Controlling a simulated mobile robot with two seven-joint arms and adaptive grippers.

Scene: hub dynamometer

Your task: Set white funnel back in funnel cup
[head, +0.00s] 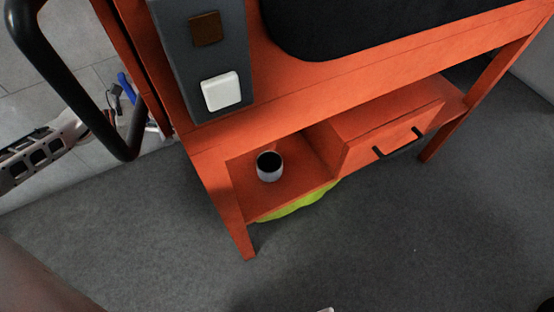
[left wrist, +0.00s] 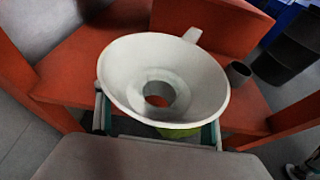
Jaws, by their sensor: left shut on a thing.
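The white funnel (left wrist: 205,80) fills the middle of the left wrist view, its wide mouth facing the camera and a short tab at its upper rim. My left gripper (left wrist: 158,122) is shut on the funnel, with a finger showing at each side below the rim. The funnel cup (head: 269,166) stands upright and apart from the funnel on the orange lower shelf; its inside looks dark. The cup also shows in the left wrist view (left wrist: 238,73), right of the funnel. My left gripper is not clear in the head view, and my right gripper is not in view.
The orange cart (head: 215,145) has a drawer (head: 385,140) right of the cup's bay. A grey panel (head: 205,60) is above the shelf. A green thing (head: 300,204) is below the shelf edge. A black barrel (left wrist: 290,55) stands behind. Grey floor in front is clear.

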